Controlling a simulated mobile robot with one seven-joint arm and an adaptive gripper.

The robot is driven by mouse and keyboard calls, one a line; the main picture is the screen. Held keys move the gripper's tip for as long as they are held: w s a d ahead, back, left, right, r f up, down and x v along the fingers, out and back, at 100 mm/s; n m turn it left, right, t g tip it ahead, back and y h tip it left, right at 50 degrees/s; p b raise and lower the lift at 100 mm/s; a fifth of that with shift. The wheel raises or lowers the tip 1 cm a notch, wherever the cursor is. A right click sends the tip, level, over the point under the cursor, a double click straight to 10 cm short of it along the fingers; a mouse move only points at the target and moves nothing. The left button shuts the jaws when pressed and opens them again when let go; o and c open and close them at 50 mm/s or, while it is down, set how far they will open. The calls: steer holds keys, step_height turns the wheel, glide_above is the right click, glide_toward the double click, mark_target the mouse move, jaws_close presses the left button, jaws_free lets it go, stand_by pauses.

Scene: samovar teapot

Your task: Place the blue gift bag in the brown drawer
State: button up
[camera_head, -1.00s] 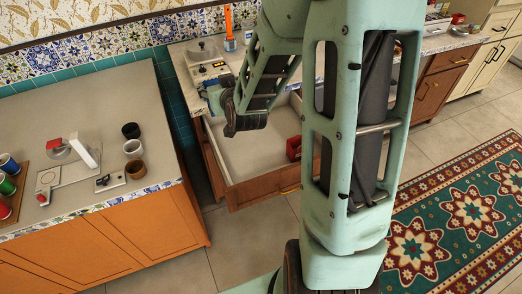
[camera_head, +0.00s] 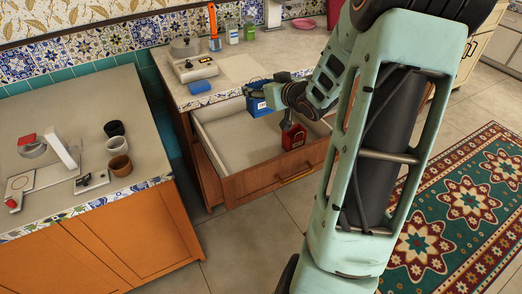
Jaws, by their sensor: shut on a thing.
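The blue gift bag (camera_head: 260,107) hangs from my gripper (camera_head: 256,91), which is shut on its top. The bag is upright, over the back part of the open brown drawer (camera_head: 252,184). The picture does not clearly show whether it touches the drawer's back edge or floor. The drawer is pulled out, with a pale inside and a brown front. The gripper's fingertips are small and partly hidden by the bag and the wrist.
A red bottle (camera_head: 292,136) stands in the drawer's right part; the left part is bare. A blue block (camera_head: 200,87) and a white appliance (camera_head: 194,68) are on the counter behind. An orange cabinet (camera_head: 130,225) stands at left.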

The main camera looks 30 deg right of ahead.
steer(key=s+d+f+b, duration=0.5)
steer(key=s+d+f, duration=0.1)
steer(key=d+f, duration=0.25)
steer(key=w+a+f+b, duration=0.6)
steer(key=a+f+b, duration=0.1)
steer(key=a+f, duration=0.4)
steer(key=shift+w+a+f, duration=0.2)
steer(key=shift+f, duration=0.5)
steer(key=shift+f, duration=0.1)
steer(key=shift+f+b, duration=0.55)
steer(key=shift+b, duration=0.15)
steer(key=o, duration=1)
steer(key=shift+s, duration=0.15)
steer(key=shift+c, duration=0.2)
